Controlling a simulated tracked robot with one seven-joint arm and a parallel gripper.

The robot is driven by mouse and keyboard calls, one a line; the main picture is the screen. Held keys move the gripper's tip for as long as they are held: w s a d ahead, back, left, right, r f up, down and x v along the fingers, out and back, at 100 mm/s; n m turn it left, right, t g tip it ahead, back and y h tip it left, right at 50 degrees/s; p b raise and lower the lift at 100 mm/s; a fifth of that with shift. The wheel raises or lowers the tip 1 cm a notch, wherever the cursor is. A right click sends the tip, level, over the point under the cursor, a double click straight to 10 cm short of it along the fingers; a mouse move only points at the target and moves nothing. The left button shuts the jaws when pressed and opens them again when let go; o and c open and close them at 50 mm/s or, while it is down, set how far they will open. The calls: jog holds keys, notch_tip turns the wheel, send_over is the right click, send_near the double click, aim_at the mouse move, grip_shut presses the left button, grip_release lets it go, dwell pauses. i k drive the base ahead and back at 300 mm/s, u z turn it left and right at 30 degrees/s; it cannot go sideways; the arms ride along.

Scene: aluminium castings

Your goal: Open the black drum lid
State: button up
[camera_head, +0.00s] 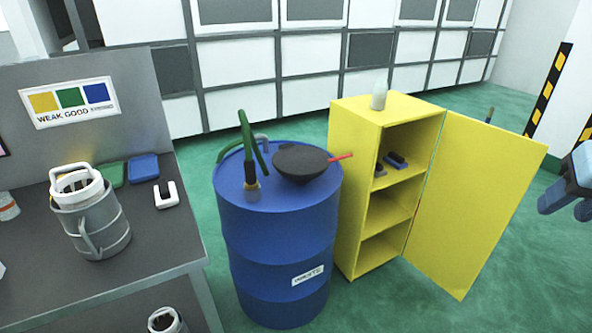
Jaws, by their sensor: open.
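The blue drum (278,250) stands upright on the green floor in the middle of the view, with a white label on its side. A round black lid (300,160) sits on the right part of its top, over what looks like a funnel. A red handle (341,156) sticks out from the lid to the right. The lid looks closed; its underside is hidden. My gripper (566,207) is at the right edge, partly cut off. It is open and empty, well to the right of the drum and lid, beyond the yellow cabinet door.
A green hose and fitting (249,160) rise from the drum top beside the lid. A yellow cabinet (355,185) stands close right, its door (480,200) swung open. A bottle (379,95) stands on it. A dark workbench (150,240) is at left, holding a grey can (98,235).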

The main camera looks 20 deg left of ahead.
aim_at(298, 161)
jog(key=u, duration=1)
jog(key=k, duration=0.55)
jog(key=i, duration=0.6)
jog(key=k, duration=0.35)
jog(key=z, duration=0.65)
jog(key=i, duration=0.95)
jog(key=z, duration=0.05)
